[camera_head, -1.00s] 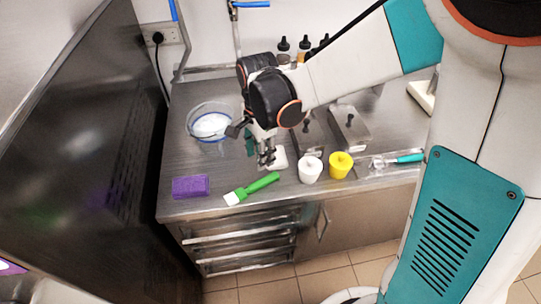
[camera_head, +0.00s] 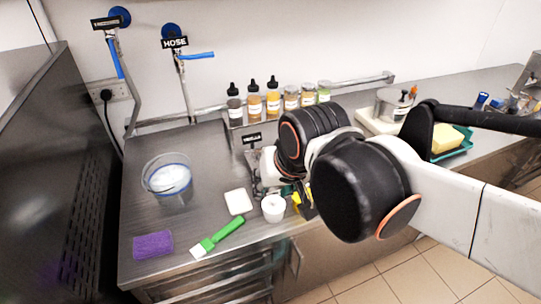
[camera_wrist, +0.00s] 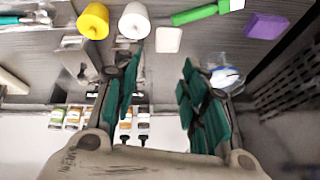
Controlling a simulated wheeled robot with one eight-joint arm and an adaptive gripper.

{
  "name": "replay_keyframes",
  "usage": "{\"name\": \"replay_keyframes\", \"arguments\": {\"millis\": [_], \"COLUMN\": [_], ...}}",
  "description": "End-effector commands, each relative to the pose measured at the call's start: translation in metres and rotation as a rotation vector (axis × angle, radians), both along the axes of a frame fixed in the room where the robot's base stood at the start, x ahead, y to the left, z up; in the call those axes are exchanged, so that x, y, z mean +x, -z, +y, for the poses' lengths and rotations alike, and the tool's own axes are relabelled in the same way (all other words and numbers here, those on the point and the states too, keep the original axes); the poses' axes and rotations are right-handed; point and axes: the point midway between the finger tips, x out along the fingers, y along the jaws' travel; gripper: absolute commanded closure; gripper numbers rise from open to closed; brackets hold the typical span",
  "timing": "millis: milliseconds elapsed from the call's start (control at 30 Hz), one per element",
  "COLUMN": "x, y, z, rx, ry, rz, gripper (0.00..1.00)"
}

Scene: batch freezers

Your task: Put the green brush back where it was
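The green brush (camera_head: 218,238) lies flat near the front edge of the steel counter, its pale head pointing left. Its green handle (camera_wrist: 205,13) also shows at the top of the wrist view. My gripper (camera_wrist: 163,60) has its two teal fingers spread wide, with nothing between them. It is above the counter, apart from the brush. In the head view my arm largely hides my gripper.
A purple sponge (camera_head: 153,245), white square block (camera_head: 238,202), white cup (camera_head: 273,208) and partly hidden yellow cup (camera_head: 303,204) stand near the brush. A clear bucket (camera_head: 167,180) is behind left. Several bottles (camera_head: 254,102) line the back.

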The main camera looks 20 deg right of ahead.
Motion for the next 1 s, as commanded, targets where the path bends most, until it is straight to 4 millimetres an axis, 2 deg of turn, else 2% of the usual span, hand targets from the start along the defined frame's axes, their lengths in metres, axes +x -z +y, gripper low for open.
{"name": "replay_keyframes", "arguments": {"millis": [33, 200, 667, 767, 1000], "x": [-0.009, -0.024, -0.028, -0.029, -0.029], "y": [-0.001, -0.003, -0.004, 0.004, 0.038], "z": [-0.005, -0.014, -0.017, -0.017, -0.017], "rx": [-0.029, -0.112, -0.150, -0.149, -0.149], "ry": [-0.039, -0.149, -0.194, -0.193, -0.193], "rz": [-0.027, -0.097, -0.123, -0.123, -0.122], "gripper": [0.60, 0.60, 0.60, 0.60, 0.60]}}
